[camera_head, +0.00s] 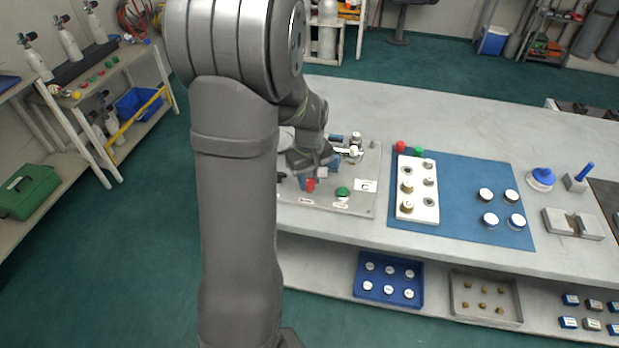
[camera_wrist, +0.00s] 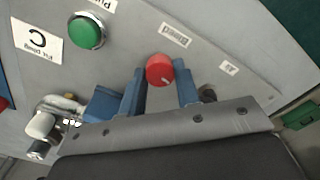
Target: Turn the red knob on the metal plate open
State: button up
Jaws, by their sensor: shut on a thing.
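The red knob (camera_wrist: 160,70) sits on the grey metal plate (camera_wrist: 205,75), beside a label that seems to read "Bleed". It also shows in the head view (camera_head: 310,185), just below my gripper (camera_head: 305,175). In the wrist view the blue fingers of my gripper (camera_wrist: 160,88) reach the knob, one on each side, and are shut on it. A small white mark shows on the knob's lower edge. A green knob (camera_wrist: 87,31) is on the same plate, next to a white label with a "C" (camera_wrist: 38,40).
A valve fitting (camera_wrist: 42,125) stands on the plate at the lower left of the wrist view. Right of the plate, a blue mat (camera_head: 465,170) holds a white block with brass fittings (camera_head: 417,205) and several round white-topped parts. The bench's far back is clear.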

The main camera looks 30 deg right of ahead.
aim_at(309, 182)
jog(key=shift+n, duration=0.3)
jog(key=o, duration=1)
jog(key=shift+c, duration=0.2)
jog(key=shift+r, duration=0.1)
notch_tip(309, 182, up, 17)
jog(key=shift+r, duration=0.15)
notch_tip(309, 182, down, 18)
jog(key=shift+r, duration=0.2)
dwell(0.5)
jog(key=shift+r, duration=0.1)
